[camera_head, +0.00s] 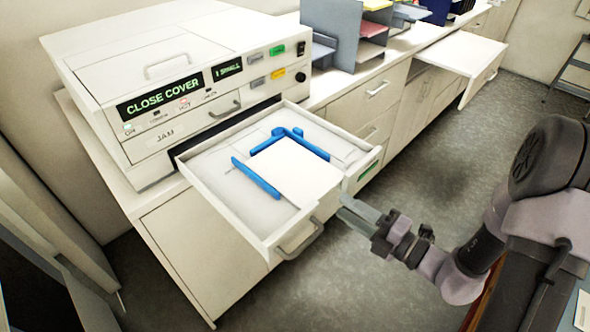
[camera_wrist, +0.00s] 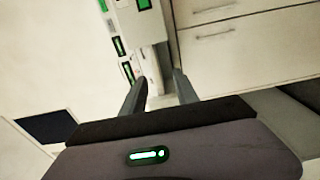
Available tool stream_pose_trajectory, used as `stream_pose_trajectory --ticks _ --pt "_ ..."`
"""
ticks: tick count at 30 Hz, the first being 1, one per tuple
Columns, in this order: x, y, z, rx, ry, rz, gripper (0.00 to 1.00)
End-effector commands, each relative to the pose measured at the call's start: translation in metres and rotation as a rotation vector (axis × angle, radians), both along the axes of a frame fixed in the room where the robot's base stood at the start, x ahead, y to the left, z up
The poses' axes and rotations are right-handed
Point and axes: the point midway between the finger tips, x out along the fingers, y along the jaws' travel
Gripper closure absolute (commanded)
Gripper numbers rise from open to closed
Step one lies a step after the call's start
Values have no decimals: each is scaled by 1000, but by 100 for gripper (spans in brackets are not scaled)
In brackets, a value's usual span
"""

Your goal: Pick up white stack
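The white stack (camera_head: 295,172) lies flat in the open drawer tray (camera_head: 262,236) of the copier-like machine, between blue guides (camera_head: 256,178). My gripper (camera_head: 347,208) is to the right of the tray's front corner, apart from the stack. In the wrist view my gripper's two fingers (camera_wrist: 158,84) stand apart with nothing between them. The stack cannot be made out in the wrist view.
The machine (camera_head: 180,80) reads "CLOSE COVER" and stands on a cream counter. The tray's front handle (camera_head: 300,240) sticks out near my gripper. Grey file holders (camera_head: 335,30) stand behind. A pull-out shelf (camera_head: 462,52) juts out at the back right. The floor (camera_head: 420,150) between is clear.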

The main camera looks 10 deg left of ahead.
Motion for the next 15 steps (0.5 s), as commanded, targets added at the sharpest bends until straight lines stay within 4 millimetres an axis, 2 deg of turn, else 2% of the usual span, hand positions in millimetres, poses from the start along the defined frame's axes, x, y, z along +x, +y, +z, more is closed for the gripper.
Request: stream_pose_trajectory --ticks 3,8,15 --pt "13 21 -1 -2 -2 5 64" --pt "22 33 1 -1 -4 3 64" --pt "45 70 7 -3 -5 5 64"
